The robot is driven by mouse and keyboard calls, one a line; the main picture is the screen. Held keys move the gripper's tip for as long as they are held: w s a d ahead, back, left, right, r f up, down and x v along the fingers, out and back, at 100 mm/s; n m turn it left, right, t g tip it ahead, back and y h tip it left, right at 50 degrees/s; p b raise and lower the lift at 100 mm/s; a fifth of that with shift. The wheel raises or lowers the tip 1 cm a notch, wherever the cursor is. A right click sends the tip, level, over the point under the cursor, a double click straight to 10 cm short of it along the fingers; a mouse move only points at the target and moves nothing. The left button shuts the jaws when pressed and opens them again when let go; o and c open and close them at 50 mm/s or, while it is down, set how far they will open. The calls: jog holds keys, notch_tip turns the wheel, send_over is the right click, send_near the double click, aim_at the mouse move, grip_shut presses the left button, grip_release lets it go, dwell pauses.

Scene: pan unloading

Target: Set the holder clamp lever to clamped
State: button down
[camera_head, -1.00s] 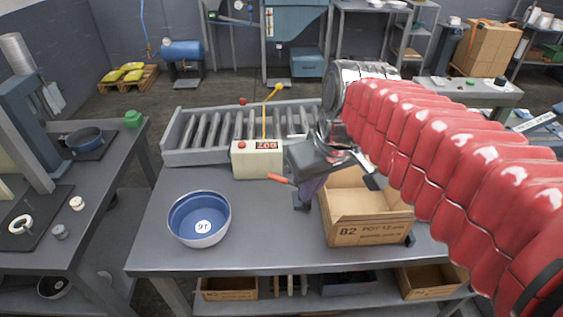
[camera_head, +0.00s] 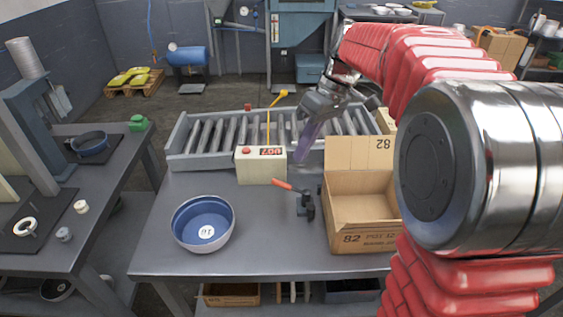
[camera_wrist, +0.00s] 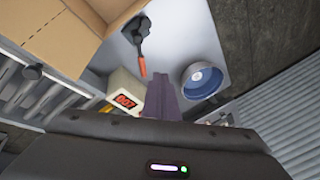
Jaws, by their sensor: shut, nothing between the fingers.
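The holder clamp (camera_head: 305,205) stands on the grey table, just left of the cardboard box. Its lever has a red-orange grip (camera_head: 283,185) that points left and slightly up. In the wrist view the clamp (camera_wrist: 141,36) shows with its red-tipped lever (camera_wrist: 142,67), beyond the purple fingers. My gripper (camera_head: 303,155) is above and behind the clamp, near the roller conveyor, apart from the lever. Its purple fingers (camera_wrist: 162,98) are shut with nothing between them.
A blue bowl-shaped pan (camera_head: 203,222) stands on the table at left. An open cardboard box (camera_head: 365,240) stands right of the clamp. A display box (camera_head: 258,169) with a yellow lever stands behind, before the roller conveyor (camera_head: 185,160). Table space between pan and clamp is clear.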

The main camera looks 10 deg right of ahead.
jog(key=w+d+f+n+g+y, duration=0.1)
jog(key=w+d+f+n+y, duration=0.1)
jog(key=w, duration=0.7)
notch_tip(320, 180, down, 3)
jog(key=shift+d+r+n+y, duration=0.15)
jog(key=shift+d+n+y, duration=0.25)
jog(key=shift+d+n, duration=0.55)
jog(key=shift+g, duration=0.3)
jog(key=x, duration=1)
jog(key=shift+d, duration=0.1)
